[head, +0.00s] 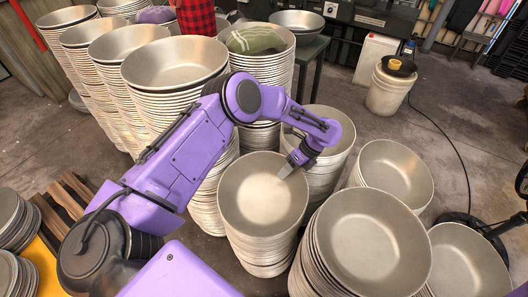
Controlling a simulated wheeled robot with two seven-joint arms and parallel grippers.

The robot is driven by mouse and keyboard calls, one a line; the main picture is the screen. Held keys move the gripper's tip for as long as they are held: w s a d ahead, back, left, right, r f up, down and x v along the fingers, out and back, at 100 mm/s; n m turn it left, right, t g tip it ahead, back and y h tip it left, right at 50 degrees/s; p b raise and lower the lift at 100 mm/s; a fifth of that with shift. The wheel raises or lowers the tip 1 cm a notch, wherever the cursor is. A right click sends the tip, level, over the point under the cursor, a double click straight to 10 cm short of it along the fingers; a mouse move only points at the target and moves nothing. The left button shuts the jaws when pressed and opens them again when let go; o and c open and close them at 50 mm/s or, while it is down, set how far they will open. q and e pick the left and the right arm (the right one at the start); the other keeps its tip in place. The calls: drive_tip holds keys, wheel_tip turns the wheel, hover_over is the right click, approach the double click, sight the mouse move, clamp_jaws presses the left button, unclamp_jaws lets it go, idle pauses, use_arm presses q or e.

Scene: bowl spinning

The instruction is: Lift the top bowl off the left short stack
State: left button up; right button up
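The top bowl (258,200) of the left short stack is a wide, shallow metal bowl, facing up on the nested bowls (262,262) under it. My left gripper (288,168) reaches over the stack from behind it, at the bowl's upper right rim. One finger shows against the inside of the bowl near the rim. The other finger is hidden, so I cannot tell whether the gripper holds the rim. The bowl shows no clear gap above the stack. My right gripper is not in view.
A larger bowl stack (372,243) stands close on the right, and another (325,130) stands behind my gripper. Tall stacks (174,65) fill the left rear. A white bucket (388,93) stands at the back right. Open floor lies around (445,130), crossed by a black cable.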

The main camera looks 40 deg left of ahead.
use_arm(q)
drive_tip(key=shift+x, duration=0.75)
clamp_jaws()
idle(0.9)
